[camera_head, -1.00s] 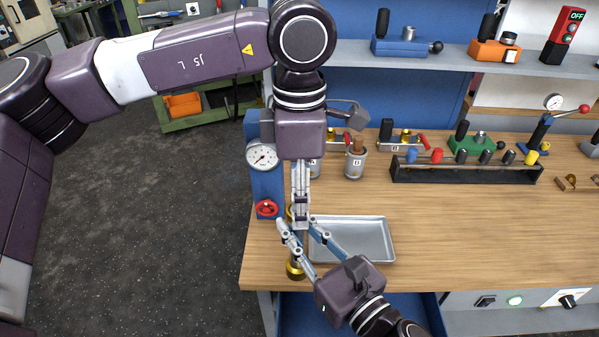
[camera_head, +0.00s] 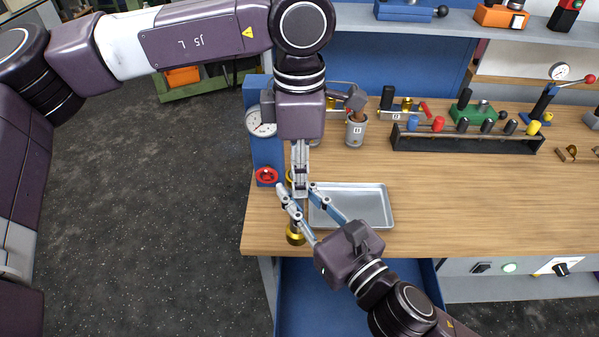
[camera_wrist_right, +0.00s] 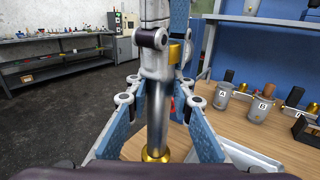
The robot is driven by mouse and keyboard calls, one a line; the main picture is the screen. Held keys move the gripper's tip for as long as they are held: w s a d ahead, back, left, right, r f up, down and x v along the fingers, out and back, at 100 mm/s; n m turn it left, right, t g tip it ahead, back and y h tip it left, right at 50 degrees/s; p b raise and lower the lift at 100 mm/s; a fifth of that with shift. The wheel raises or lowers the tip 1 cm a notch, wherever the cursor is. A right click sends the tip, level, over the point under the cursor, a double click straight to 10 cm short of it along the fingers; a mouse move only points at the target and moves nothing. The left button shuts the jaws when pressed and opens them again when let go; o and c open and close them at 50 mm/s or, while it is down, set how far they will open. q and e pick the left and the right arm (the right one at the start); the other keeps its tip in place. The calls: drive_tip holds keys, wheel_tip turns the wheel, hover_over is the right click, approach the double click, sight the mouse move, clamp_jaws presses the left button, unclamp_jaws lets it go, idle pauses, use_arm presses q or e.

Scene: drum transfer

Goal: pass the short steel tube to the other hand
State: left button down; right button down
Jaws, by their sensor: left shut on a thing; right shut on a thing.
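The short steel tube stands upright, with a bare steel middle (camera_wrist_right: 157,118) and a brass lower end (camera_head: 296,235). My left gripper (camera_head: 300,186) comes down from above and is shut on its upper part; it also shows at the top of the right wrist view (camera_wrist_right: 165,55). My right gripper (camera_head: 297,197) reaches in from the lower right, with a finger on each side of the tube, shut on it below the left gripper. In the right wrist view its blue-padded fingers (camera_wrist_right: 157,95) flank the tube.
A metal tray (camera_head: 372,218) lies on the wooden bench (camera_head: 470,215) just right of the grippers. A blue stand with a gauge (camera_head: 260,122) and red handwheel (camera_head: 266,176) is close on the left. A cup (camera_head: 355,133) and black tool rack (camera_head: 465,142) stand behind. The bench's right front is clear.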

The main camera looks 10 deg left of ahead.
drive_tip(key=c, duration=1.6)
unclamp_jaws()
